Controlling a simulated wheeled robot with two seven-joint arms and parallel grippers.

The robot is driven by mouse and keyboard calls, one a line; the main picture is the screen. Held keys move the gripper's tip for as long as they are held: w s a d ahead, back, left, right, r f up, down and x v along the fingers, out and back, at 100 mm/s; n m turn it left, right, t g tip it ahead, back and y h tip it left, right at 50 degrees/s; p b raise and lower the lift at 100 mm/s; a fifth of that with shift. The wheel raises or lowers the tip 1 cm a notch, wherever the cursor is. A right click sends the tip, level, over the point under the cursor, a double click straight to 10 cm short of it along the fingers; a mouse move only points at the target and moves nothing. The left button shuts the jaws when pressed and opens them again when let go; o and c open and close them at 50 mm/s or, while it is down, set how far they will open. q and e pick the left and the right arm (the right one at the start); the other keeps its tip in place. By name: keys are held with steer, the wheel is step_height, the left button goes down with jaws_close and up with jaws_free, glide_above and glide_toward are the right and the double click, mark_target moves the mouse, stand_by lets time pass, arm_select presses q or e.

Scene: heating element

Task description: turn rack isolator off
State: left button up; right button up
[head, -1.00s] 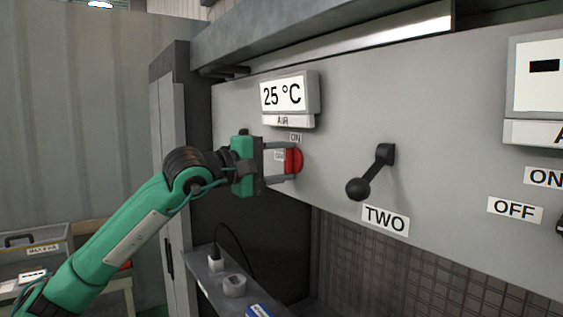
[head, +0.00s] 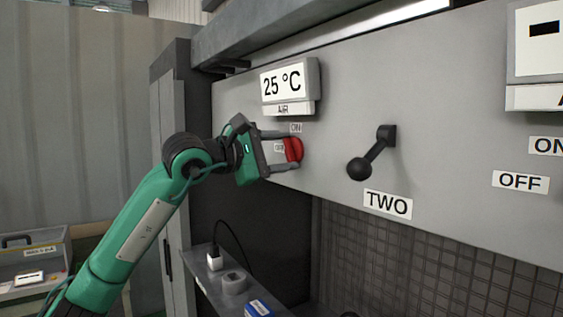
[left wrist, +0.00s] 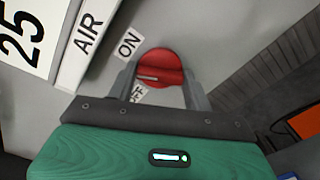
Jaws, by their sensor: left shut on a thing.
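A red rotary knob (head: 294,149) sits on the grey panel below the 25 °C AIR display, with an ON label (head: 296,128) above it and an OFF label (head: 279,147) at its left. My left gripper (head: 288,150) is shut on the knob, with one finger on each side, and its body is tilted. In the left wrist view the red knob (left wrist: 160,66) is between the two fingers (left wrist: 161,82). A pale mark on the knob lies between the ON label (left wrist: 130,43) and the partly hidden OFF label (left wrist: 137,94). My right gripper is not in view.
A black lever (head: 374,155) with a ball end sticks out of the panel to the right, above a TWO label (head: 388,204). The display box (head: 290,86) juts out above the knob. A shelf (head: 208,284) with small items is below.

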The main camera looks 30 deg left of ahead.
arm_select(q)
steer(key=n+b, duration=0.3)
steer(key=n, duration=0.3)
steer(key=shift+f, duration=0.15)
steer(key=n+b, duration=0.1)
steer(key=n, duration=0.3)
steer(key=shift+n+b, duration=0.45)
steer(key=shift+n, duration=0.65)
steer(key=o, duration=1)
